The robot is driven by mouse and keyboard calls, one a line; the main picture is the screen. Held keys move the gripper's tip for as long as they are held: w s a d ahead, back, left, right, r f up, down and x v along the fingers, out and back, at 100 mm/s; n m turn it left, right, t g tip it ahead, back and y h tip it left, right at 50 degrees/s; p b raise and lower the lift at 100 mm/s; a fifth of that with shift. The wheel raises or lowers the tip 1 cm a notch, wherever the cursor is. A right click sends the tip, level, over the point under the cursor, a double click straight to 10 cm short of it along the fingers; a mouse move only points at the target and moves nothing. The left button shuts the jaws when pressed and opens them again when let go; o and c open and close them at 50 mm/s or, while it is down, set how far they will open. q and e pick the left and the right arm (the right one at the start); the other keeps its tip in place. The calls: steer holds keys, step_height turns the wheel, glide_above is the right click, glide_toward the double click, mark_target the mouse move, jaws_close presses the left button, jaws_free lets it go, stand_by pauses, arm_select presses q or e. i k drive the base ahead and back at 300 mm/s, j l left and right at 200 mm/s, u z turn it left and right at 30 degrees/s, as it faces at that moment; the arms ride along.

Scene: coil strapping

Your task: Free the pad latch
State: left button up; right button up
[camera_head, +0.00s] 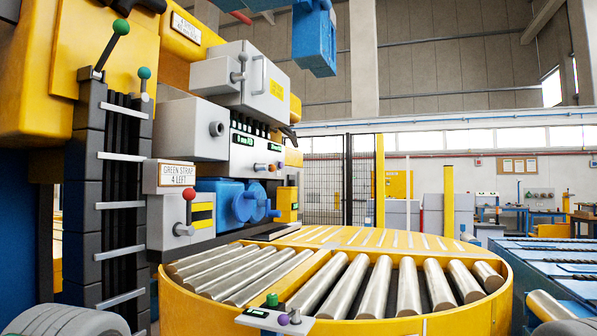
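No part in the head view is marked as the pad latch, so I cannot tell which one it is. A lever with a red knob (189,195) stands on a grey box (168,228) with a yellow and black marking, at the left. Two levers with green knobs, a taller one (121,28) and a shorter one (144,73), rise from the dark strap column (120,190). A grey upper housing (265,90) has a small handle on its front. Neither gripper shows in the view.
A yellow round turntable (400,308) with metal rollers fills the lower middle. A small panel with coloured knobs (277,318) is at its front edge. A sign (175,175) reads "GREEN STRAP 4 LEFT". A blue conveyor (555,262) lies at the right. A blue block (314,40) hangs above.

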mark_target(271, 168)
steer(key=i+l+u, duration=0.2)
steer(key=i+l, duration=1.4)
steer(key=i, duration=0.05)
